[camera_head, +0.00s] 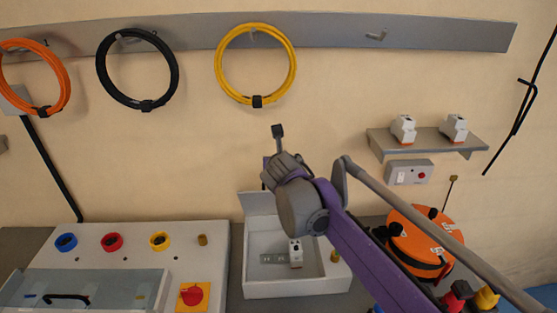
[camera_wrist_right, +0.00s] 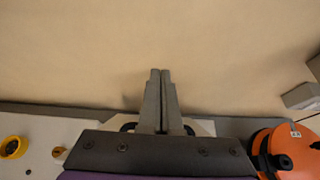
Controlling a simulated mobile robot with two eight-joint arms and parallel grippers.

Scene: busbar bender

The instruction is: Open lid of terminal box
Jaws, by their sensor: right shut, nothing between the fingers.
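The white terminal box (camera_head: 298,290) stands on the bench in the head view, right of the white panel. Its lid (camera_head: 258,204) is raised at the back edge, so the inside shows, with a grey rail and a small white breaker (camera_head: 295,253) in it. My right arm hides part of the lid and the box's right side. My right gripper (camera_head: 278,132) is shut and empty, above the lid in the picture and pointing up towards the wall. In the right wrist view its fingertips (camera_wrist_right: 160,73) are together against the plain wall. My left gripper is in neither view.
A white panel (camera_head: 130,237) with coloured knobs and a red switch (camera_head: 192,295) stands left of the box. An orange round case (camera_head: 425,240) lies to the right. A wall shelf (camera_head: 428,141) holds two breakers. Cable coils hang above.

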